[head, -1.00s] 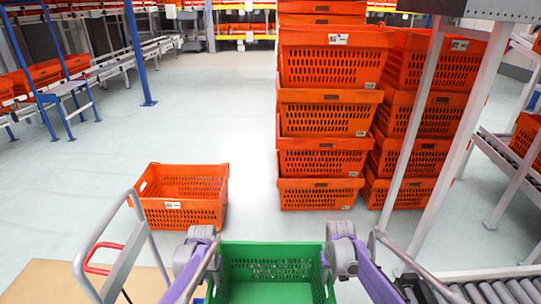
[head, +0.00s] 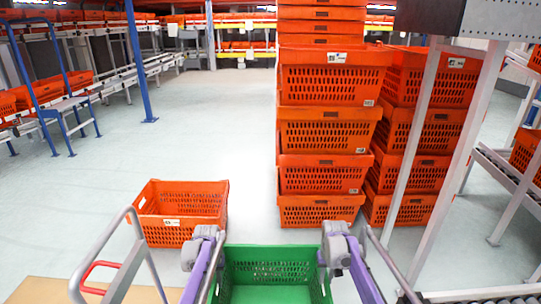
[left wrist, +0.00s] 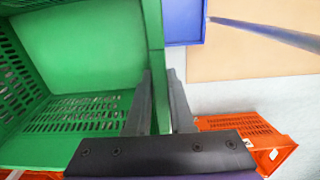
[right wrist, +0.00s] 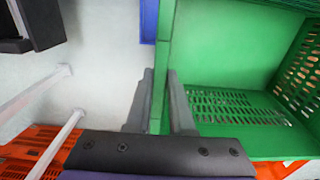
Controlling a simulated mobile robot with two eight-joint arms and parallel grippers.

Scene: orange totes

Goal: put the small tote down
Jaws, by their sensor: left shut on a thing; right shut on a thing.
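The small green tote (head: 240,262) is at the bottom centre of the head view, held between my two arms. It looks empty and level; its near part is cut off by the frame. My left gripper (left wrist: 162,92) is shut on the tote's wall, one finger on each side; the tote's inside (left wrist: 90,50) fills the left of the left wrist view. My right gripper (right wrist: 159,92) is shut on the opposite wall, and the tote (right wrist: 220,45) fills the right of the right wrist view. What is directly under the tote is hidden.
An orange tote (head: 180,229) stands on the floor ahead left. Tall stacks of orange totes (head: 328,86) stand ahead right, beside a post and rollers. A grey frame with a red handle (head: 95,276) is near left. Open floor (head: 225,120) lies between.

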